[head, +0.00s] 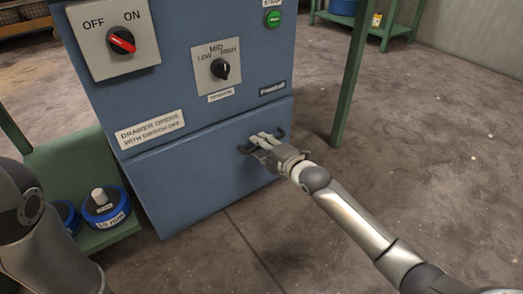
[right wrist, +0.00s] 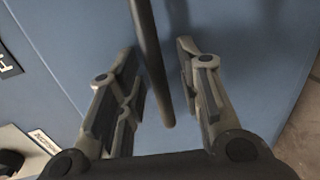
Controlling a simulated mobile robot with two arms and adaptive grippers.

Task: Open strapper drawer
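The strapper (head: 190,80) is a blue cabinet in the head view. Its drawer (head: 185,185) is the lower front panel and looks flush with the body. My right gripper (head: 264,141) is at the drawer's dark handle (head: 246,148). In the right wrist view the handle bar (right wrist: 150,60) runs between the two spread fingers (right wrist: 160,75), with a gap on each side. A rotary switch (head: 121,40) with a red knob sits at the upper left, between OFF and ON labels; its exact setting is hard to tell. Only part of my left arm shows; its gripper is out of view.
A sign (head: 150,129) says the drawer opens with the switch off. A LOW/MID/HIGH dial (head: 220,68) and a green button (head: 273,18) are above. Blue spools (head: 106,207) lie on a green shelf at left. A green post (head: 351,75) stands right; floor in front is clear.

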